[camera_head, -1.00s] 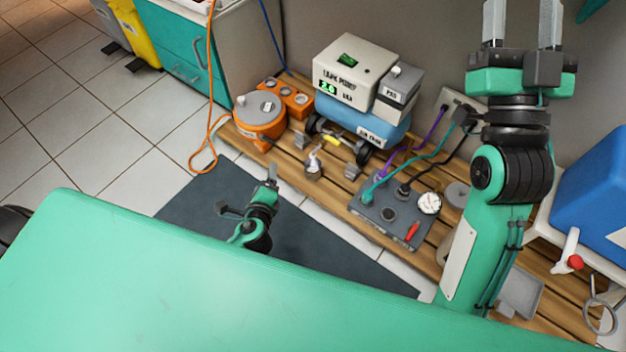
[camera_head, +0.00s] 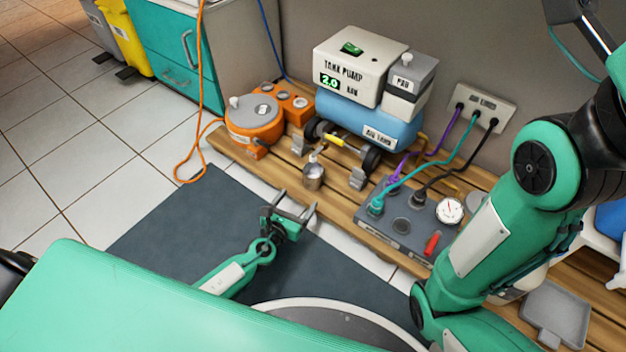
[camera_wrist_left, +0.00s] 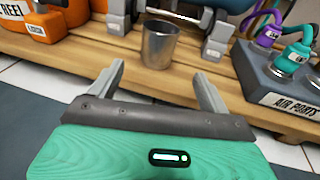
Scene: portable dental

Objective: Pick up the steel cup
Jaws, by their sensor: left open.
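The steel cup (camera_head: 313,174) is a small open metal cup standing upright on the wooden slatted bench, near its front edge. In the left wrist view the cup (camera_wrist_left: 158,46) is just ahead, centred between the fingers. My left gripper (camera_head: 298,201) is open and empty, in front of the bench edge and apart from the cup. Its two fingers (camera_wrist_left: 160,75) point toward the cup in the wrist view. My right arm rises along the right of the head view, and I cannot make out its gripper fingers there.
An orange reel (camera_head: 254,122) stands left of the cup. The blue air tank (camera_head: 366,122) with the tank pump is behind it. The grey air ports box (camera_head: 408,222) with hoses is to its right. A grey dustpan-like tray (camera_head: 554,312) lies front right.

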